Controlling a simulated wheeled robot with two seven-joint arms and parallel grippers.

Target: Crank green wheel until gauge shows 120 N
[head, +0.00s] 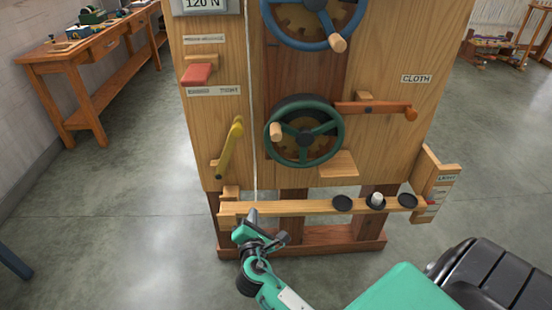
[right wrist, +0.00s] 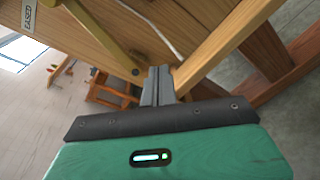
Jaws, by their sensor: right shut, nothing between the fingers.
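The green wheel (head: 340,143) is on the front of the wooden machine, with a pale wooden crank knob (head: 276,131) at its left side. The gauge (head: 203,4) at the top left edge reads 120 N; its upper part is cut off. My right gripper (head: 252,216) is shut and empty, below and left of the green wheel, by the left end of the low wooden rail. It is apart from the wheel and knob. Its closed fingers also show in the right wrist view (right wrist: 158,80). My left gripper is not in view.
A blue wheel (head: 283,39) sits above the green one. A yellow lever (head: 230,148), a red block (head: 196,75) and an orange lever (head: 375,108) stick out of the panel. The rail (head: 300,207) bears black dishes.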

